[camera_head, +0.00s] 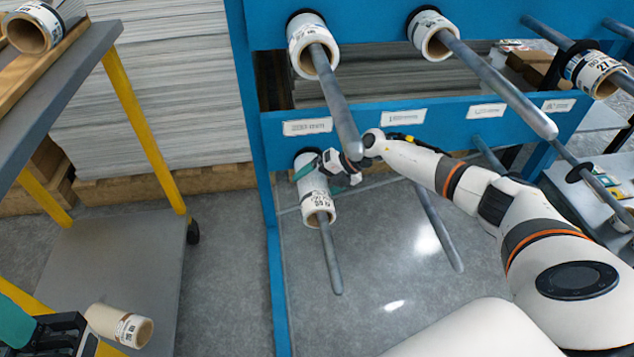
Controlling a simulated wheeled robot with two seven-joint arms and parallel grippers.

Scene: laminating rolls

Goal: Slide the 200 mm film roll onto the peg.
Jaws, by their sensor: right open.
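A white film roll (313,190) sits around the lower left peg (331,256), near the rack's board, with much of the peg sticking out in front. Its label is too small to read, so I cannot confirm its size. My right gripper (326,172) is open beside the upper part of this roll, its teal fingertips on either side of it. Whether they touch is unclear. My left gripper (83,338) is at the bottom left corner, partly cut off, close against a small cream roll (121,325). Whether it grips that roll cannot be told.
The blue rack (420,128) has upper pegs with rolls (308,45) (433,35) (592,74). An upper peg (335,100) juts out close to my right wrist. A grey cart (62,75) stands left with a roll (35,27) on top. The floor between cart and rack is clear.

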